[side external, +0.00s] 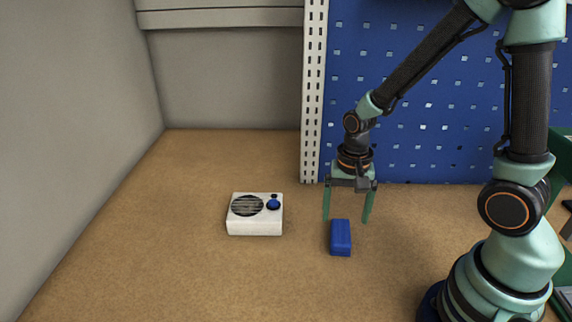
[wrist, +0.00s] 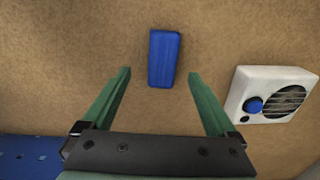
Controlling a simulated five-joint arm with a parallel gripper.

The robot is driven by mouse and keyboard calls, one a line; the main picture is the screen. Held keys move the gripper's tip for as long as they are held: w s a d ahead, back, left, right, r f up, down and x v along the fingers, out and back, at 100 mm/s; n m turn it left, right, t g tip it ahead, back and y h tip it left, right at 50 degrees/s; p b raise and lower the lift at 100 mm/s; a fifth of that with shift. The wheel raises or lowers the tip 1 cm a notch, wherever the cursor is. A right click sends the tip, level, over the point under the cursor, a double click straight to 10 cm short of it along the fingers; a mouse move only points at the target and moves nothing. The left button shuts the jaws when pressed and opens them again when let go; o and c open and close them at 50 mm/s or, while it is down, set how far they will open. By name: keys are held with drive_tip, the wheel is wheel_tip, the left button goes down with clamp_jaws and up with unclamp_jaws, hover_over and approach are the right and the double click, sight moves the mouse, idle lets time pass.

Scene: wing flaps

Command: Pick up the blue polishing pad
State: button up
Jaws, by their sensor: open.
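The blue polishing pad (side external: 341,238) is a small oblong block lying flat on the brown work surface. In the wrist view the pad (wrist: 164,58) lies at top centre, just beyond the fingertips and roughly between their lines, its long side running nearly along the fingers. My gripper (side external: 347,219) points down with its two green fingers spread apart, above and slightly behind the pad. In the wrist view my gripper (wrist: 160,72) is open and nothing is between its fingers. I cannot tell the exact height of the fingertips above the surface.
A white box (side external: 255,222) with a round dark grille and a blue knob stands left of the pad; it is at the right in the wrist view (wrist: 270,93). A blue pegboard (side external: 440,150) rises behind. The brown surface (side external: 170,270) is clear at front left.

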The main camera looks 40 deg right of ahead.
sight(341, 230)
drive_tip(key=shift+w+a+f, duration=0.1)
drive_tip(key=shift+f, duration=1.45)
drive_tip(key=shift+w+a+f, duration=0.1)
drive_tip(key=shift+f, duration=1.45)
clamp_jaws()
